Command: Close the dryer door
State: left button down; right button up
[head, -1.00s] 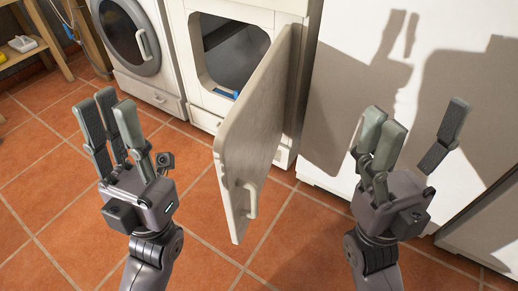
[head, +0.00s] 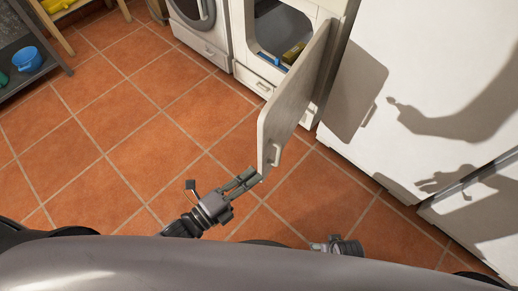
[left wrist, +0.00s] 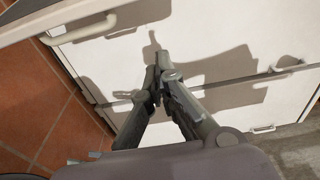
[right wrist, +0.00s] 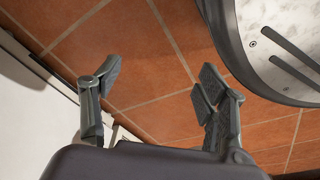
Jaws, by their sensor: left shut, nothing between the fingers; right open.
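The dryer (head: 328,8) stands at the top of the head view, with its pale door (head: 290,105) swung wide open toward me. The door's handle (head: 276,154) is near its free end; a similar handle (left wrist: 80,30) shows in the left wrist view. My left gripper (head: 252,179) is shut and empty, with its fingertips close beside the lower free corner of the door; I cannot tell if they touch. Its closed fingers also show in the left wrist view (left wrist: 158,66).
Blue and yellow items (head: 292,54) lie in the dryer opening. A washer (head: 205,35) stands left of it, and a large white appliance (head: 430,90) right. A shelf with a blue pot (head: 27,58) is far left. The tiled floor (head: 120,110) between is clear.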

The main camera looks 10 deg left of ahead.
pick_arm(q)
jog(key=b, duration=0.1)
send_over(264, 149)
jog(key=s, duration=0.4)
jog(key=shift+w+d, duration=0.1)
jog(key=shift+d, duration=0.2)
pick_arm(e)
jog(key=w+r, duration=0.1)
jog(key=r, duration=0.1)
jog(key=shift+w+a+r, duration=0.1)
jog(key=shift+w+r, duration=0.2)
jog(key=shift+w, duration=0.05)
pick_arm(q)
jog(key=shift+a, duration=0.1)
